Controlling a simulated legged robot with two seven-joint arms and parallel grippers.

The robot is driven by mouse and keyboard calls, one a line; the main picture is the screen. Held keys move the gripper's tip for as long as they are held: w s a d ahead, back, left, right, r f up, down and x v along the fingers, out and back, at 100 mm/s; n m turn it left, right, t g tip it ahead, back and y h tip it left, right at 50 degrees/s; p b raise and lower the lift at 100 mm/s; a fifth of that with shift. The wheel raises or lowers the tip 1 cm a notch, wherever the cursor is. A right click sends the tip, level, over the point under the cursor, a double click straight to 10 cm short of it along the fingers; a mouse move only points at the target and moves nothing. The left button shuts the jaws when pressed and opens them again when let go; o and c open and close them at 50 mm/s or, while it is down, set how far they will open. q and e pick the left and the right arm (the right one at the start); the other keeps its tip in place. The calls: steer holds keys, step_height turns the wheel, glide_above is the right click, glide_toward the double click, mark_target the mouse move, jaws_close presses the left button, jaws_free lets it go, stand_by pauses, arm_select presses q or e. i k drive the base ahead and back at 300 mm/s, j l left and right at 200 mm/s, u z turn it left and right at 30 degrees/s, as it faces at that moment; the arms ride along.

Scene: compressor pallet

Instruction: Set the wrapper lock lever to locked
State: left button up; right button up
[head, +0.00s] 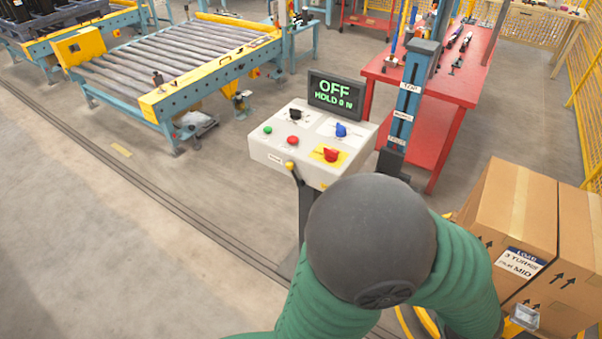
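The control console (270,152) stands at the centre, a light grey box on a dark post. A small lever with a yellow knob (289,165) and a dark arm is on its front face, beside a small label too small to read. I take it for the lock lever; I cannot tell its setting. The top face has a red switch on a yellow plate (331,155), a blue knob (341,130), a black knob (295,114), and green and red buttons. A green arm of mine with a dark joint fills the lower middle.
A blue post (405,110) with a labelled slot stands right of the console, by a red table (437,82) with tools. Cardboard boxes (520,215) are at lower right. A roller conveyor (185,60) is at upper left. Floor left of the console is clear.

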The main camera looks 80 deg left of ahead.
mark_target(288, 164)
steer(key=k+u, duration=0.15)
steer(key=u, duration=2.6)
